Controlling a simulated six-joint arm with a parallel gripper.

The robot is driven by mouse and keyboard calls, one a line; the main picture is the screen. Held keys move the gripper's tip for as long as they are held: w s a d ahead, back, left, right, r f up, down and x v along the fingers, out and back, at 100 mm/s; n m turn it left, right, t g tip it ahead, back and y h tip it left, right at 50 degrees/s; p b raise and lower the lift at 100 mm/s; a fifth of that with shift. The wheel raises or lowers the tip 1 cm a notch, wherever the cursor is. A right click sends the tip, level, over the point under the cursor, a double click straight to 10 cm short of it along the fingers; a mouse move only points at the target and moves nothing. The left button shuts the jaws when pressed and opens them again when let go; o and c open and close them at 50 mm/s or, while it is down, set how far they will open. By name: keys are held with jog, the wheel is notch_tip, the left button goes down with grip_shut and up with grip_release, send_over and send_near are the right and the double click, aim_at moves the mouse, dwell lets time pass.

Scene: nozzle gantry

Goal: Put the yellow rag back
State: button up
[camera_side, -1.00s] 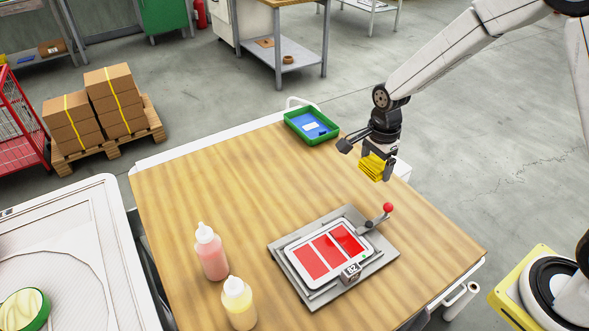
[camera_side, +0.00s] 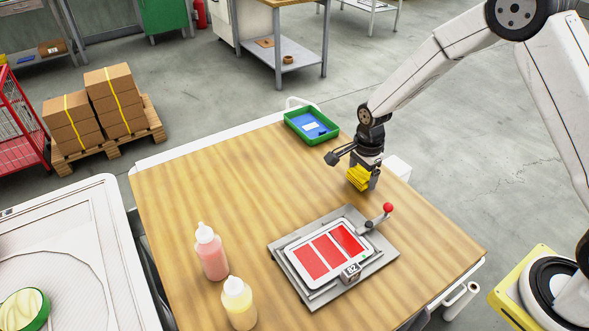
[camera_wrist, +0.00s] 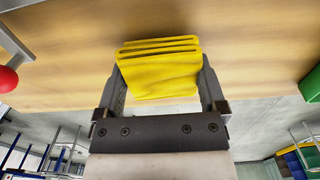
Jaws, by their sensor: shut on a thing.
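The yellow rag (camera_side: 359,178) is folded and held between the fingers of my gripper (camera_side: 362,180). In the side view it is over the table's right part, between the green tray and the grey fixture. In the wrist view the folded rag (camera_wrist: 160,68) fills the space between the two fingers of my gripper (camera_wrist: 160,85), with the wooden surface beyond it. I cannot tell for sure whether the rag touches the table.
A green tray (camera_side: 290,117) with a blue item stands at the table's (camera_side: 200,180) far edge. A grey fixture (camera_side: 385,258) with red panels and a red-knobbed lever (camera_side: 387,208) lies nearer. Pink (camera_side: 211,255) and yellow (camera_side: 239,305) bottles stand front left. The table's middle is clear.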

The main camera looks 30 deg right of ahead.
aim_at(364, 173)
jog(key=shift+f, duration=0.55)
jog(key=shift+f, duration=0.15)
jog(key=o, duration=0.9)
notch_tip(364, 173, up, 12)
jog(key=shift+r, duration=0.2)
jog(key=shift+s, duration=0.1)
dwell(0.4)
